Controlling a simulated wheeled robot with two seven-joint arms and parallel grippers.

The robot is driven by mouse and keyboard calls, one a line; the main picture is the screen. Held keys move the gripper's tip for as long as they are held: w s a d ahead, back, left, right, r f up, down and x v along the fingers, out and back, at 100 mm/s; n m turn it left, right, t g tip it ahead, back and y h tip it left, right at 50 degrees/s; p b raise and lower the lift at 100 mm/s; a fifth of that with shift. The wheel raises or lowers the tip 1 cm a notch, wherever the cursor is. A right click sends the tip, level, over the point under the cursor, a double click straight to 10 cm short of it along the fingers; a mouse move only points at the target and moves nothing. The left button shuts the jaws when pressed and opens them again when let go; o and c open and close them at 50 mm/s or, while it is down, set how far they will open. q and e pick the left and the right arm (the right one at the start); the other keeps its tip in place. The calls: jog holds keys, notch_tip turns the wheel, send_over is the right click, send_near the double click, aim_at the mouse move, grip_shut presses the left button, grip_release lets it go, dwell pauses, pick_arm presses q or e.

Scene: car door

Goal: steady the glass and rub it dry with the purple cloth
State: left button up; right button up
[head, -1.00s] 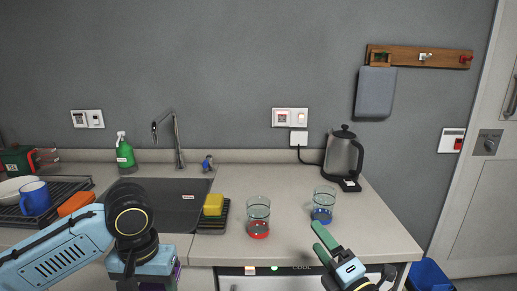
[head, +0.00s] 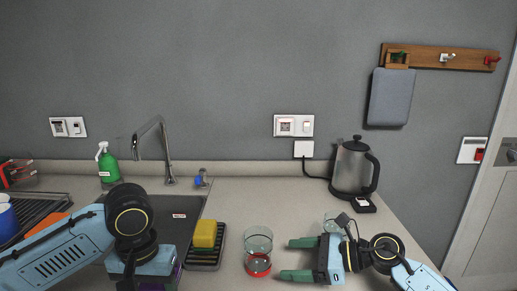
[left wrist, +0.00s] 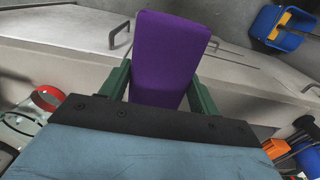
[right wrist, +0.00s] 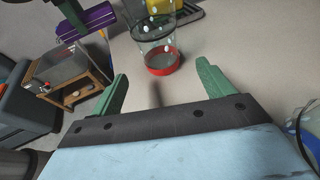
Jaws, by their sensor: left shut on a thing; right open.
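A clear glass with a red base (head: 258,252) stands upright on the counter. In the right wrist view the glass (right wrist: 157,50) has droplets on its wall and stands ahead of the fingers. My right gripper (head: 294,259) is open and empty just right of this glass, fingers pointing at it; a gap shows between them. My left gripper (left wrist: 160,76) is shut on the purple cloth (left wrist: 170,50), which hangs out past the fingers. In the head view the left fingers are mostly hidden behind the wrist. The cloth (right wrist: 88,22) also shows in the right wrist view, apart from the glass.
A second glass (head: 331,222) stands partly hidden behind my right gripper. A yellow sponge (head: 205,233) on a dark rack (head: 207,260) lies left of the red-based glass. A kettle (head: 352,170) stands at the back right. The sink (head: 180,214) lies to the left.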

aim_at(270, 259)
pick_arm(q)
notch_tip(270, 259, down, 2)
jog(key=shift+f+b, duration=0.15)
jog(key=shift+b, duration=0.95)
pick_arm(e)
jog(key=x, duration=0.7)
jog(key=shift+a+f, duration=0.15)
pick_arm(q)
jog(key=shift+f, duration=0.25)
pick_arm(e)
jog(key=shift+w+a+f, duration=0.1)
jog(key=shift+w+a, duration=0.1)
jog(key=shift+a, duration=0.4)
jog(key=c, duration=0.8)
pick_arm(q)
jog(key=w+d+r, duration=0.4)
jog(key=d+r, duration=0.5)
jog(key=d, duration=0.1)
jog(key=w+d+r, duration=0.5)
jog(key=d+r, duration=0.4)
jog(key=d, duration=0.1)
pick_arm(e)
jog(key=shift+c, duration=0.2)
pick_arm(q)
notch_tip(270, 259, down, 7)
jog(key=shift+d, duration=0.15)
